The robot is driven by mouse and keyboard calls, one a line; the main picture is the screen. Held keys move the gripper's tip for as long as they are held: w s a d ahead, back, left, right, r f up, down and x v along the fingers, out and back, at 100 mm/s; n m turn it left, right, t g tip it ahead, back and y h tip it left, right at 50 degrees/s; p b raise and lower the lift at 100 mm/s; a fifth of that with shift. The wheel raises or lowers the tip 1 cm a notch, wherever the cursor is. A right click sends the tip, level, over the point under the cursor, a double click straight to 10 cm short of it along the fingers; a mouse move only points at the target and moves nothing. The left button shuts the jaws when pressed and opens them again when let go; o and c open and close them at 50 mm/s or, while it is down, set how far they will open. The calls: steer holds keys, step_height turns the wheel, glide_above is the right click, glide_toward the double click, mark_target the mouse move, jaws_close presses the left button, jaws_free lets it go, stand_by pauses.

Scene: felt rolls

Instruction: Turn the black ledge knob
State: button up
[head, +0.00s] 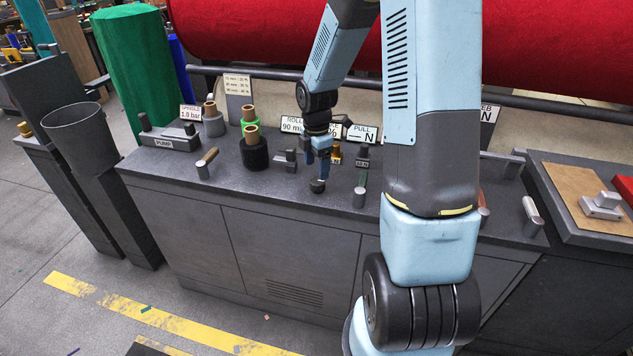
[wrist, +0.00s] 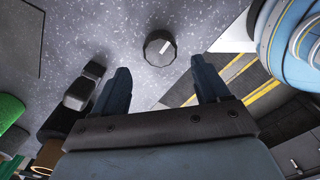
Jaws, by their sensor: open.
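The black ledge knob (head: 317,186) sits near the front edge of the grey speckled ledge (head: 281,193) in the head view. In the wrist view the knob (wrist: 160,47) is round and dark, with a pale pointer line on its top slanting to the upper right. My gripper (head: 321,167) is above the knob, pointing down. In the wrist view my gripper (wrist: 160,70) has its fingers spread with nothing between them. The knob shows just beyond the fingertips, roughly centred between them; I cannot tell the exact height gap.
A metal-ended lever (head: 359,194) stands right of the knob, and another lever (head: 206,163) stands to the left. A black-wrapped roll (head: 254,154) and a small black block (head: 285,160) are behind left. Ledge surface around the knob is mostly clear.

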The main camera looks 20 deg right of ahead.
mark_target(316, 180)
step_height(316, 180, down, 7)
steer(key=shift+r, duration=0.2)
steer(key=shift+c, duration=0.4)
steer(key=c, duration=0.9)
